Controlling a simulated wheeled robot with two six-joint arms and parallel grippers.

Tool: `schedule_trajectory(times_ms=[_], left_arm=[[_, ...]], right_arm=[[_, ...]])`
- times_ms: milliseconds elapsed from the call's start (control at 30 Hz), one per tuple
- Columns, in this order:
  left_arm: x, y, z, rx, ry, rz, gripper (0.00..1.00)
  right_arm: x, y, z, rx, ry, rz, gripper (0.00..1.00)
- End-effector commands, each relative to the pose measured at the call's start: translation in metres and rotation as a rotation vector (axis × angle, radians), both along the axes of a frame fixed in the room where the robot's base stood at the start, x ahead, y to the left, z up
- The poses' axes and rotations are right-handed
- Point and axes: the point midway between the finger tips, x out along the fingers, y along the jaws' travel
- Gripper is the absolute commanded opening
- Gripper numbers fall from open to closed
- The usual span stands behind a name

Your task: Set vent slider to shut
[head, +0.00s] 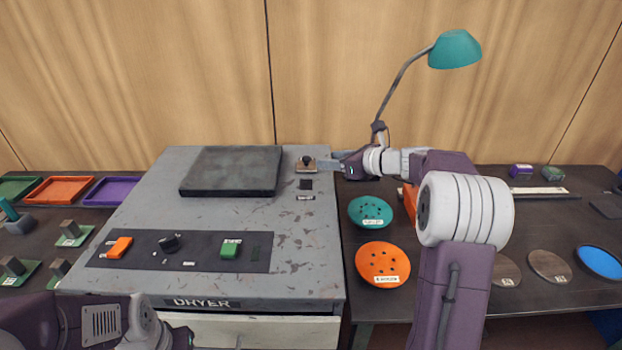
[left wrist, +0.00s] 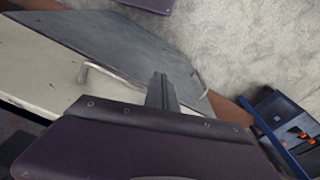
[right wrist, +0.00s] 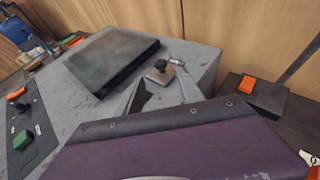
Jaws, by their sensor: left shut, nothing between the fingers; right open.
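The vent slider (head: 306,163) is a dark knob on a tan plate at the back right of the grey dryer top (head: 240,215). A dark square patch (head: 306,184) and a small label (head: 305,198) lie in front of it. My right gripper (head: 329,162) is open, just right of the knob. In the right wrist view the knob (right wrist: 159,66) stands beyond the open fingers (right wrist: 161,92), apart from them as far as I can tell. My left gripper (left wrist: 161,92) is shut and empty, low near the dryer's front.
A dark raised slab (head: 232,171) sits left of the slider. A control panel (head: 180,250) with an orange switch and green button is at the front. A teal lamp (head: 454,50) rises behind my right arm. Teal (head: 371,212) and orange (head: 383,262) perforated discs lie right of the dryer.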

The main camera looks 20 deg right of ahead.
Motion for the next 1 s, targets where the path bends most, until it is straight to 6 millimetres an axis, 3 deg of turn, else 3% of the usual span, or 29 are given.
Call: schedule_trajectory(times_ms=[233,633,967,1000], left_arm=[[0.000,0.000,0.002,0.000,-0.001,0.000,0.00],[0.000,0.000,0.005,0.000,-0.001,0.000,0.00],[0.000,0.000,0.005,0.000,-0.001,0.000,0.00],[0.000,0.000,0.005,0.000,-0.001,0.000,0.00]], right_arm=[[0.009,0.003,-0.003,0.003,-0.001,-0.003,0.44],[0.068,0.035,-0.031,0.000,-0.001,-0.003,0.44],[0.074,0.039,-0.034,-0.001,-0.002,-0.004,0.44],[0.074,0.039,-0.034,-0.001,-0.002,-0.004,0.36]])
